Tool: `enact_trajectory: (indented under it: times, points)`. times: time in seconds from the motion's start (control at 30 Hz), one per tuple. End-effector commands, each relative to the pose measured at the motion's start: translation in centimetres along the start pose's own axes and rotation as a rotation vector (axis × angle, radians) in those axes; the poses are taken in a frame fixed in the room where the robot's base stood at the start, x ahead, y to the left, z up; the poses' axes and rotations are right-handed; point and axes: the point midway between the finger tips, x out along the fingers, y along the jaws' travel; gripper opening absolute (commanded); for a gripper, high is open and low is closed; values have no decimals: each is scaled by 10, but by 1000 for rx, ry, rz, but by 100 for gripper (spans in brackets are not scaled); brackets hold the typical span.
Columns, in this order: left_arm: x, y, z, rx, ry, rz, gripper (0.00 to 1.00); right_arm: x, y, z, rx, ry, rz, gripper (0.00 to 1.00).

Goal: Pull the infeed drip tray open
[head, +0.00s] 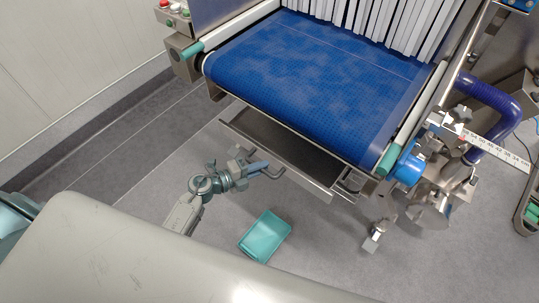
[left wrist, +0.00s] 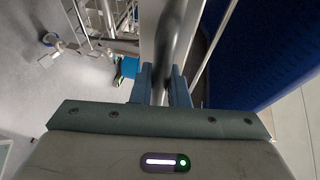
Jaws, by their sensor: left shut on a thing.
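The infeed drip tray (head: 300,158) is a grey metal tray under the front end of the blue conveyor belt. Its dark inside shows between its front edge and the belt, so it stands partly out from under the belt. My left gripper (head: 264,168) is at the tray's front, shut on the left handle. In the left wrist view, my left gripper's fingers (left wrist: 161,88) close on both sides of the dark handle bar (left wrist: 174,45). A second handle (head: 350,184) is at the right of the front and is free. My right gripper is not in view.
The blue belt (head: 315,75) lies above the tray, with white strip curtains (head: 385,22) behind. A teal bin (head: 265,236) lies on the floor close in front of the tray. A blue hose (head: 490,105) and a metal foot (head: 376,236) are at the right.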

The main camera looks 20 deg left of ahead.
Motion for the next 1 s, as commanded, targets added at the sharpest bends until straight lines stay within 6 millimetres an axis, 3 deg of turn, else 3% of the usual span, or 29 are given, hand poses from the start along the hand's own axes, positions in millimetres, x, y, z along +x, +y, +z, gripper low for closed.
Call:
enact_trajectory:
  times: [0.03,0.2,0.43,0.63,0.97,1.0]
  points:
    - [-15,3,-6,-2,1,7,0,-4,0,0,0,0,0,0]
    - [-54,13,-22,-2,1,6,0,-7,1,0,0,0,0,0]
    - [-91,21,-38,0,1,4,0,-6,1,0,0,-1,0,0]
    - [-103,23,-43,-1,0,1,0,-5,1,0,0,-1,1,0]
    - [-104,23,-43,0,-1,1,0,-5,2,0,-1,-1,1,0]
    - [-104,23,-43,0,-1,1,16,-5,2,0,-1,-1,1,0]
